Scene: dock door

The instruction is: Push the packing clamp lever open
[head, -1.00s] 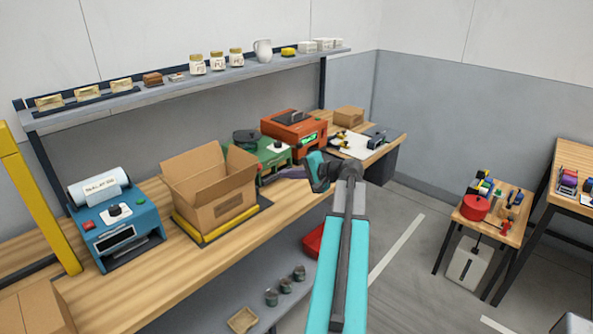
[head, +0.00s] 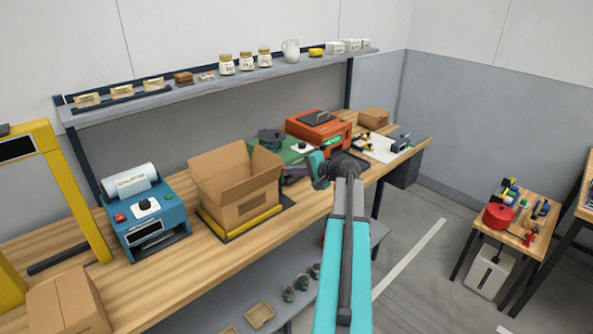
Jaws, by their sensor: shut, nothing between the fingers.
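My gripper (head: 291,176) is a dark grey-purple end on my teal arm, at the bench between the open cardboard box and the green machine. It is shut with nothing seen in it. The green machine (head: 292,160) has a dark round part on top and a white panel with a black knob; my gripper and wrist cover part of its front. I cannot make out the clamp lever clearly, nor tell whether my gripper touches anything. The open cardboard box (head: 240,196) stands on a yellow-edged base (head: 232,226) to the left of my gripper.
A blue label machine (head: 150,222) and a yellow frame (head: 80,190) stand at the left. An orange machine (head: 318,130) is behind the green one. A shelf (head: 225,82) runs above the bench. Floor (head: 425,235) is free to the right, before a small tool table (head: 520,228).

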